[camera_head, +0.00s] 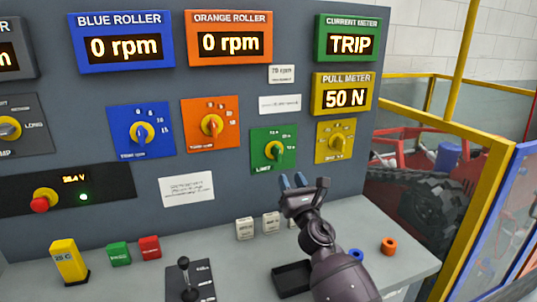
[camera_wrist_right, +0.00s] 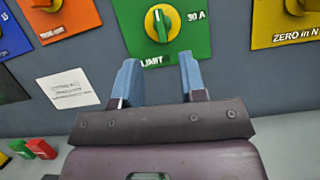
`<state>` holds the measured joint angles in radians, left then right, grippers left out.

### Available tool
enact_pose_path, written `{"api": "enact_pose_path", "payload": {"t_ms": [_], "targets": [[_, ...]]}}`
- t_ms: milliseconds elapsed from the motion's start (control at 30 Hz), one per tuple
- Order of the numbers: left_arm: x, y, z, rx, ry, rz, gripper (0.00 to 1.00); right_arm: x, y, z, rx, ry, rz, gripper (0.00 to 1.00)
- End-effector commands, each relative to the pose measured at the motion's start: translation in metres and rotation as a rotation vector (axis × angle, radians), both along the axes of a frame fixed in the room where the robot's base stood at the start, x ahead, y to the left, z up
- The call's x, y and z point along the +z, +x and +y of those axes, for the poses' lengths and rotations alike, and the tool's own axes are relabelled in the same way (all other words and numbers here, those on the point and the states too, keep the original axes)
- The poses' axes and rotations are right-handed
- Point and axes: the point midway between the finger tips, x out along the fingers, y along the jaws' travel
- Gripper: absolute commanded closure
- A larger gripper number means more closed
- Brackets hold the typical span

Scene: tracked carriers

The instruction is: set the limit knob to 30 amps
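The limit knob (camera_head: 275,150) is a yellow knob with a green bar on a green panel (camera_head: 261,160) marked LIMIT. In the right wrist view the knob (camera_wrist_right: 159,25) shows its bar nearly upright, and a 30 A mark is to its upper right. My right gripper (camera_head: 292,181) is open and empty, just below the green panel in the head view. Its two blue fingers (camera_wrist_right: 160,80) are apart below the knob in the wrist view, not touching it. The current meter (camera_head: 348,42) reads TRIP. My left gripper is not in view.
An orange knob panel (camera_head: 211,125) and a yellow knob panel (camera_head: 336,141) flank the green one. A joystick (camera_head: 185,272), several small blocks, a black tray (camera_head: 291,279) and rings stand on the grey ledge. A yellow rail (camera_head: 420,118) is at right.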

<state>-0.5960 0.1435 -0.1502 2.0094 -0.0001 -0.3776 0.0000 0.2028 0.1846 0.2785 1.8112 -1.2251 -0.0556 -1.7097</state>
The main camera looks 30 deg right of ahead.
Motion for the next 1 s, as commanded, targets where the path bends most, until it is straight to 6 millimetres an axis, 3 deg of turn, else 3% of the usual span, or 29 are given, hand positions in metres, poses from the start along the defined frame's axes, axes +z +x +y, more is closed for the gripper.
{"api": "enact_pose_path", "payload": {"t_ms": [267,733,1000], "targets": [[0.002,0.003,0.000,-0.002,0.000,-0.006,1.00,0.003,0.007,-0.001,-0.026,-0.071,0.016,0.62],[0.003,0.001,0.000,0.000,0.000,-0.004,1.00,0.031,0.072,-0.016,-0.025,-0.066,0.015,0.62],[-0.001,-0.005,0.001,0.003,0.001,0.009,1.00,0.040,0.094,-0.022,-0.024,-0.065,0.016,0.62]]}}
